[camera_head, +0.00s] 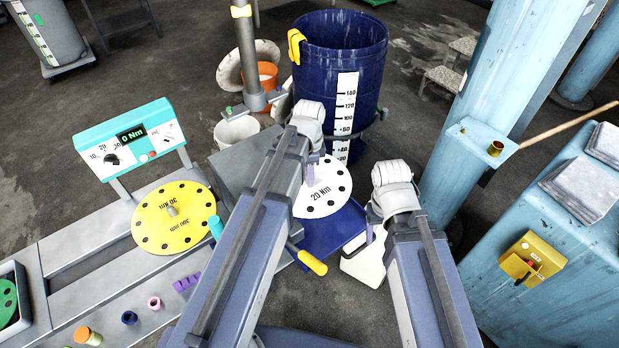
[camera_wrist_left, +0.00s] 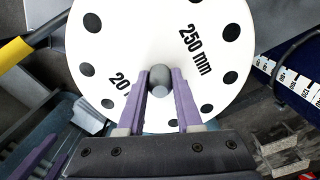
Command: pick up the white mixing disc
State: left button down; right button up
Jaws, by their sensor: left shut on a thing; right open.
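The white mixing disc (camera_head: 328,192), marked 20 Nm with black holes round its rim, shows at the centre of the head view, partly behind my left arm. My left gripper (camera_head: 313,168) is at its middle. In the left wrist view the disc (camera_wrist_left: 145,45) fills the upper half, and the purple fingers of the left gripper (camera_wrist_left: 160,85) are shut on its grey central hub. Whether the disc is clear of its support cannot be told. My right gripper (camera_head: 371,232) is open and empty, to the right of the disc.
A blue tray (camera_head: 335,232) lies under and in front of the disc. A dark blue drum (camera_head: 310,60) stands behind it. A yellow disc (camera_head: 165,232) lies on the bench to the left, below a torque panel (camera_head: 125,140). A light blue column (camera_head: 455,160) stands at right.

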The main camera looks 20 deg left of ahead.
pick_arm(q)
jog(key=shift+r, duration=0.15)
notch_tip(320, 180, up, 10)
jog(key=p, duration=1)
